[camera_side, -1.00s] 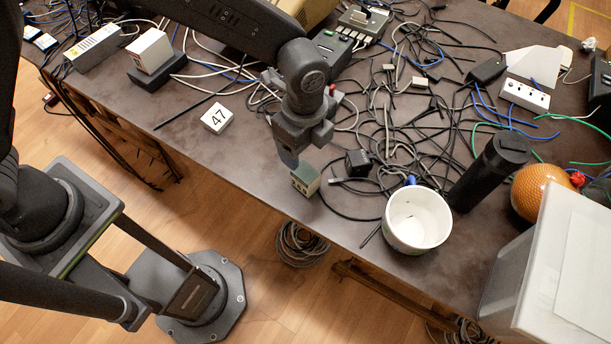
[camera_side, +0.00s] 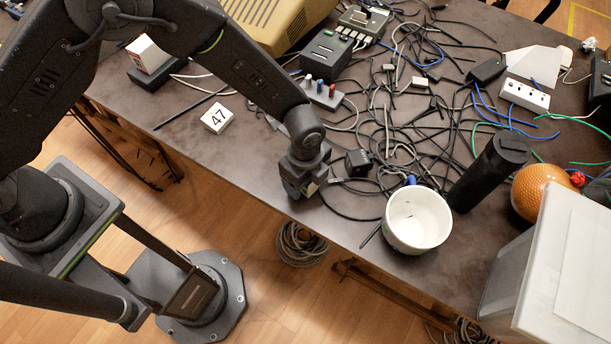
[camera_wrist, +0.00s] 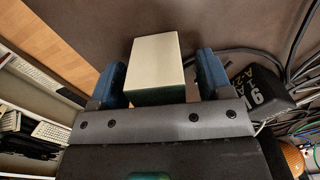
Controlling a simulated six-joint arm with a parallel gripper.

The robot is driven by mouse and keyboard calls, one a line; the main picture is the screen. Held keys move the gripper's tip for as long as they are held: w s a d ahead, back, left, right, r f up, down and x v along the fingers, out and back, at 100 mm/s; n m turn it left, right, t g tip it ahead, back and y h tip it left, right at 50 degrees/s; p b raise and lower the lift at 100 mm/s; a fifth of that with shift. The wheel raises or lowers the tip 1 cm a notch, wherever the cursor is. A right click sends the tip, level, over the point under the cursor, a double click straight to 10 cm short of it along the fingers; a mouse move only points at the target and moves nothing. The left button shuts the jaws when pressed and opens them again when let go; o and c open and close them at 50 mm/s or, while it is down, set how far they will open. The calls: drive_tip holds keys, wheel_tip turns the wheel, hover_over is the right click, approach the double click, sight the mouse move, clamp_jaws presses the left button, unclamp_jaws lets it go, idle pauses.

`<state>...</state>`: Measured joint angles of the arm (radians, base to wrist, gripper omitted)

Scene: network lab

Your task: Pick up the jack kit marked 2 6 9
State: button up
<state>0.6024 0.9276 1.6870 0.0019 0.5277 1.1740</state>
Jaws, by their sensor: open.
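A small box with a pale cream top and dark green side (camera_wrist: 154,60) lies between the blue fingertips of my gripper (camera_wrist: 160,78) in the wrist view. The jaws are open, with a gap on each side of the box. I cannot read any marking on it, so I cannot tell whether it is the kit marked 2 6 9. In the side view my gripper (camera_side: 304,188) is low at the table's front edge and hides nearly all of this box.
A white block marked 47 (camera_side: 217,118) lies to the left. Tangled cables cover the table's middle.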

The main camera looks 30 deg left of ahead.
drive_tip(key=shift+f, duration=0.35)
drive_tip(key=shift+c, duration=0.3)
drive_tip(key=c, duration=1)
drive_tip(key=shift+r, duration=0.1)
